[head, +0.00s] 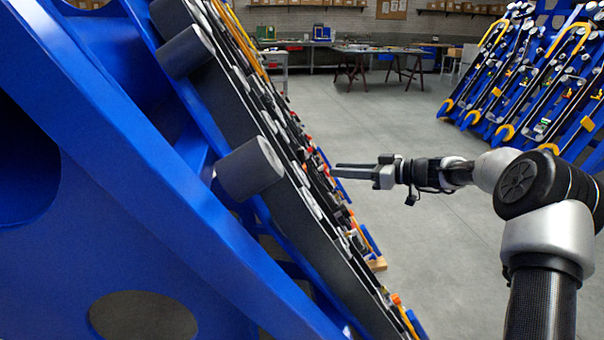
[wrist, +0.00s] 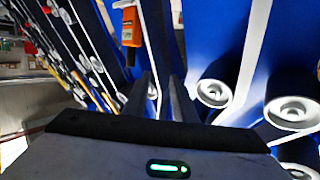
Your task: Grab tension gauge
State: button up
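My gripper (head: 338,170) reaches left towards the blue chassis in the head view. Its two dark fingers also show in the wrist view (wrist: 162,80), apart with nothing between them. An orange device with a dark lower part (wrist: 132,26) shows at the top of the wrist view, ahead of and left of the fingers. It looks like the tension gauge and hangs against the blue chassis, clear of the fingers. I cannot pick it out in the head view.
The large blue chassis (head: 120,165) fills the left of the head view, with rollers (head: 250,168) sticking out. More rollers (wrist: 212,92) lie right of the fingers in the wrist view. Another blue chassis (head: 530,80) stands at the back right. The grey floor between is clear.

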jog(key=w+d+f+t+y, duration=0.1)
jog(key=w+d+f+t, duration=0.1)
jog(key=w+d+t, duration=0.15)
jog(key=w+a+m, duration=0.1)
jog(key=w+a, duration=0.9)
jog(key=a, duration=0.3)
jog(key=shift+a+f, duration=0.15)
jog(key=shift+a, duration=0.2)
jog(key=shift+w+g, duration=0.1)
jog(key=shift+g, duration=0.15)
grip_shut()
